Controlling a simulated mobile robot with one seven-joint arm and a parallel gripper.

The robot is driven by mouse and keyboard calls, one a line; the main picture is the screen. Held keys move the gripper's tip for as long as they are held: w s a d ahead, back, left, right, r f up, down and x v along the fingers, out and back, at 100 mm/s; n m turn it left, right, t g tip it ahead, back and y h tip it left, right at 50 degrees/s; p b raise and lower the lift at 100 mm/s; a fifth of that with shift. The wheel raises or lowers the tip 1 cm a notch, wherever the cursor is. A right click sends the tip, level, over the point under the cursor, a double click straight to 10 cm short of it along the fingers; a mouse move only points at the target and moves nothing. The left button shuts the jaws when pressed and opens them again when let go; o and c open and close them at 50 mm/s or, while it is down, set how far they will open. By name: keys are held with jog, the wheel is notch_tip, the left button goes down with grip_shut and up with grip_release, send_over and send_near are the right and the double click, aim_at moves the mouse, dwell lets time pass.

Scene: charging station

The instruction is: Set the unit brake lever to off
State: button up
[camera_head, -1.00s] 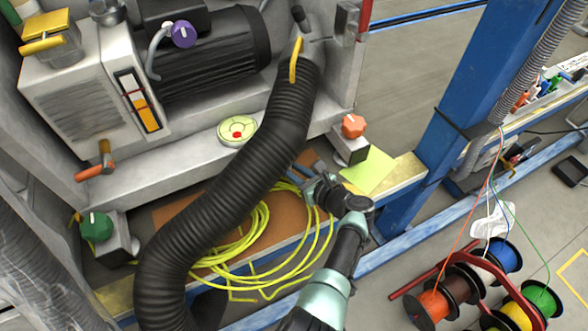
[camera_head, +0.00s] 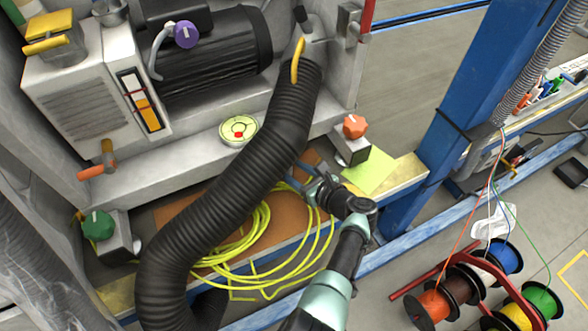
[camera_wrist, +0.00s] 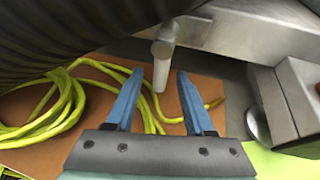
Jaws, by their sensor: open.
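My gripper (camera_head: 303,173) is low on the right side of the thick black hose (camera_head: 225,165), its tips partly hidden beside the hose in the head view. In the wrist view its two blue jaws (camera_wrist: 157,100) are open and empty. A pale grey lever (camera_wrist: 162,62) on a round pivot hangs down from the metal base there. Its lower end shows between and just beyond the jaw tips; I cannot tell if they touch. The hose hides this lever in the head view. No label shows whether it is the unit brake lever. Another lever, orange-handled (camera_head: 97,171), is at the left.
Yellow cable (camera_head: 262,225) lies coiled on a brown board under my gripper. An orange knob (camera_head: 354,126) on a metal box stands to the right, a green knob (camera_head: 98,225) to the left. A blue post (camera_head: 455,110) and cable spools (camera_head: 470,285) are farther right.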

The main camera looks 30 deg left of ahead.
jog(key=p+v, duration=0.6)
jog(key=v, duration=0.6)
jog(key=shift+d+r, duration=0.15)
jog(key=shift+d, duration=0.05)
jog(key=shift+s, duration=0.15)
